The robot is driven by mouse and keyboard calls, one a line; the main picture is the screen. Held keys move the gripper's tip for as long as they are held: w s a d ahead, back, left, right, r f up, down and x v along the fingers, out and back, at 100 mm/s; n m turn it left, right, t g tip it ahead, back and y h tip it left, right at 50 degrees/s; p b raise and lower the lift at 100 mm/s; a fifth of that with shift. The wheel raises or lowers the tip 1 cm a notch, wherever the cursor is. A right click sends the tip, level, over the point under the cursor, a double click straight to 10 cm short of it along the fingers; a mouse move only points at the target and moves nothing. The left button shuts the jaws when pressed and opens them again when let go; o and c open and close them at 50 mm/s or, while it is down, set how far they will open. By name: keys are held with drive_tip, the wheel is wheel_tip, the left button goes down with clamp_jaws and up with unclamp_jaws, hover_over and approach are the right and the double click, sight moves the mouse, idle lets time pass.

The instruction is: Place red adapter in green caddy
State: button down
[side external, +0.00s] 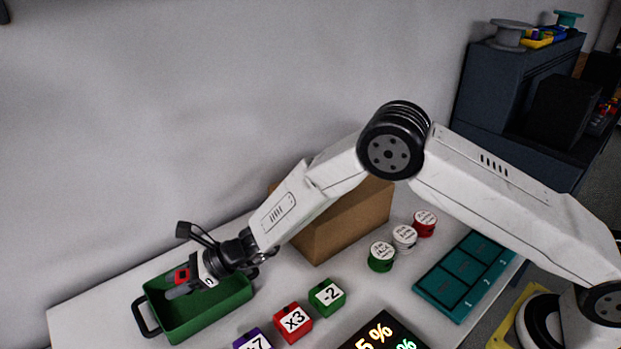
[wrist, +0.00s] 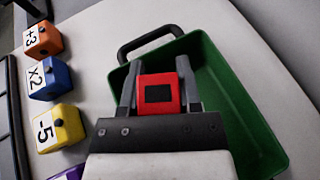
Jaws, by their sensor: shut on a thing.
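The red adapter (wrist: 159,94) is a small red block with a black rectangle on its face. My gripper (wrist: 158,88) is shut on it, with a finger on each side, in the wrist view. The green caddy (wrist: 252,125) is an open tray with a black handle, and the adapter shows against its handle end. In the side external view, my gripper (side external: 178,284) holds the adapter (side external: 182,275) over the caddy (side external: 207,315) at the lower left. The adapter's height above the caddy floor is hard to tell.
Numbered cubes in red (side external: 293,322), green (side external: 327,297) and other colours stand near the caddy. A cardboard box (side external: 340,222) stands behind my arm. Round labelled pucks (side external: 404,236) and a teal tray (side external: 440,300) are to the right.

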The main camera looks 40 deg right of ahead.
sight(184, 305)
drive_tip(key=shift+w+a+f, duration=0.25)
drive_tip(key=shift+w+f, duration=0.15)
drive_tip(key=shift+f, duration=0.15)
drive_tip(key=shift+w+a+f, duration=0.25)
drive_tip(key=shift+w+f, duration=0.15)
drive_tip(key=shift+f, duration=0.15)
drive_tip(key=shift+w+f, duration=0.1)
drive_tip(key=shift+a+f, duration=0.1)
drive_tip(key=shift+f, duration=1.5)
drive_tip(key=shift+f, duration=0.15)
drive_tip(key=shift+c, duration=1.5)
unclamp_jaws()
drive_tip(key=shift+d+r, duration=0.35)
drive_tip(key=shift+d, duration=0.1)
drive_tip(key=shift+v, duration=5.55)
